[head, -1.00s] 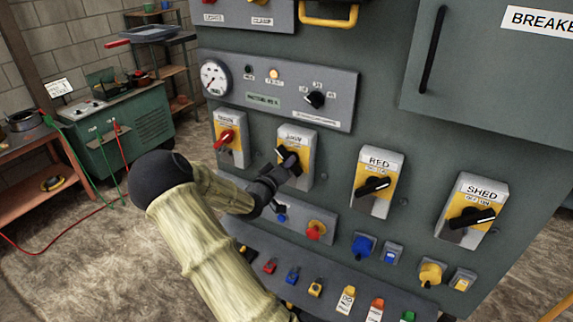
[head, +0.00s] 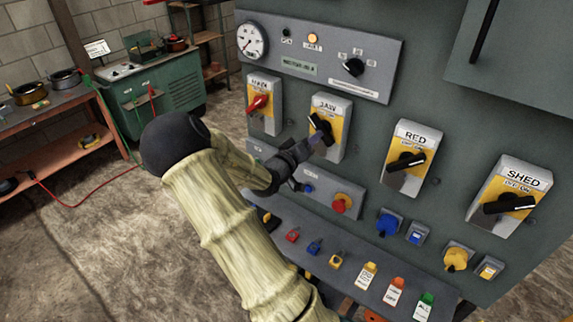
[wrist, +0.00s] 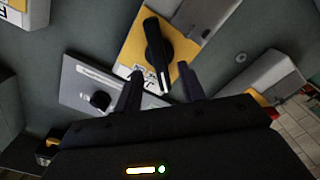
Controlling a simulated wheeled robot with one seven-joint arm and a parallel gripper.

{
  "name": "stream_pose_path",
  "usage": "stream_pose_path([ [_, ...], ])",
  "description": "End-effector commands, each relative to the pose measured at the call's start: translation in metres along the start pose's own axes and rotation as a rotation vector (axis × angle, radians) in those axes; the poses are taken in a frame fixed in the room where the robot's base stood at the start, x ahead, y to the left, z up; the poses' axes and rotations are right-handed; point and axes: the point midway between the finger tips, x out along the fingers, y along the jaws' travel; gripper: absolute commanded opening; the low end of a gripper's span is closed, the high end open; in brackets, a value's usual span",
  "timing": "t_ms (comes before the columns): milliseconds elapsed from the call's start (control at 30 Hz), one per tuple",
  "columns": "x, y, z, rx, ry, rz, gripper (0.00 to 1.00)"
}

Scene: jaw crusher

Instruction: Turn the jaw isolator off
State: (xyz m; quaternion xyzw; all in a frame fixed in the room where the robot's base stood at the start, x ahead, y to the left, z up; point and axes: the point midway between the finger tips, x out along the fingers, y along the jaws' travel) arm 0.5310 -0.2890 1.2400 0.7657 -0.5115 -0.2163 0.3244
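The jaw isolator (head: 343,108) is a yellow and grey box labelled JAW with a black rotary handle (head: 319,127), in the middle of the panel. The handle sits aslant, its upper end to the left and its lower end to the right in the head view. My gripper (head: 311,144) is at the handle's lower side. In the wrist view the handle (wrist: 155,42) stands ahead of my gripper (wrist: 160,75), its lower end between the two separated fingers. I cannot tell whether either finger touches it. The OFF/ON marks are too small or covered to read.
Left of it is an isolator with a red handle (head: 258,104); right are the RED (head: 411,158) and SHED (head: 509,190) isolators. Below are a red knob (head: 340,203) and a sloping row of small coloured controls (head: 336,261). A gauge (head: 252,41) is above.

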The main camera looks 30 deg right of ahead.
Motion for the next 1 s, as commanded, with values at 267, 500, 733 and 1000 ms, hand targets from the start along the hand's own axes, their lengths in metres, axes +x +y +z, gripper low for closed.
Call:
stream_pose_path([
  [267,-0.053,-0.003,0.001,0.001,0.002,-0.004,0.4],
  [500,-0.096,-0.003,0.001,0.001,0.002,-0.005,0.4],
  [733,-0.123,-0.001,0.001,-0.001,0.0,-0.002,0.4],
  [1000,-0.126,-0.001,0.0,-0.001,0.0,-0.001,0.4],
])
